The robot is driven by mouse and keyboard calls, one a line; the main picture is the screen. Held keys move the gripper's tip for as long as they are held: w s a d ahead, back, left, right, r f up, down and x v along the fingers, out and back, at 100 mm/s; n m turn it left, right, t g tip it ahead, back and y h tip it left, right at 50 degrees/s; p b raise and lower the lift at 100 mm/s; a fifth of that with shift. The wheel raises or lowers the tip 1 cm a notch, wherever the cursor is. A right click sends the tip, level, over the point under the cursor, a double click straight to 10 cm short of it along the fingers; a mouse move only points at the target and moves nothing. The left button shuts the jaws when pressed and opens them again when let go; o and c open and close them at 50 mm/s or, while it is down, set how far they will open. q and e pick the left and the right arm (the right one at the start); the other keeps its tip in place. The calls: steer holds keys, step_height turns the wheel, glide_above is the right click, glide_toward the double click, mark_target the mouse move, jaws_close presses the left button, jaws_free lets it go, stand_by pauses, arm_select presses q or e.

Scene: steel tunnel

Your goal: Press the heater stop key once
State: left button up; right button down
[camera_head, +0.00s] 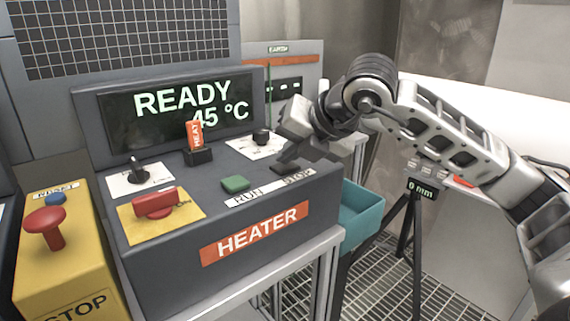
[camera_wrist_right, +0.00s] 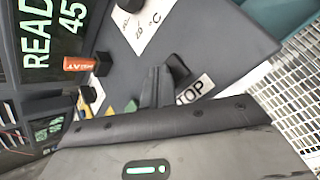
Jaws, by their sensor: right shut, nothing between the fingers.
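The grey heater box (camera_head: 265,232) has a green RUN key (camera_head: 235,184) and a RUN/STOP label on its top panel near the front edge. My right gripper (camera_head: 303,157) is shut and empty, its fingers low over the panel just behind the STOP end of the label. The dark stop key lies at the fingertips and is mostly hidden by them; I cannot tell whether they touch it. In the right wrist view the shut fingers (camera_wrist_right: 160,88) sit beside the STOP label (camera_wrist_right: 195,89), whose first letter is covered. My left gripper is out of view.
The heater screen (camera_head: 170,110) reads READY, 45 °C. An orange HEAT flag (camera_head: 195,134), black knobs and a red switch handle (camera_head: 154,202) rise from the panel. A teal bin (camera_head: 362,212) sits right.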

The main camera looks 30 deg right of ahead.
mark_target(290, 168)
arm_select(q)
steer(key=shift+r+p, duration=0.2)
steer(key=shift+p, duration=0.35)
arm_select(e)
steer(key=shift+r, duration=0.85)
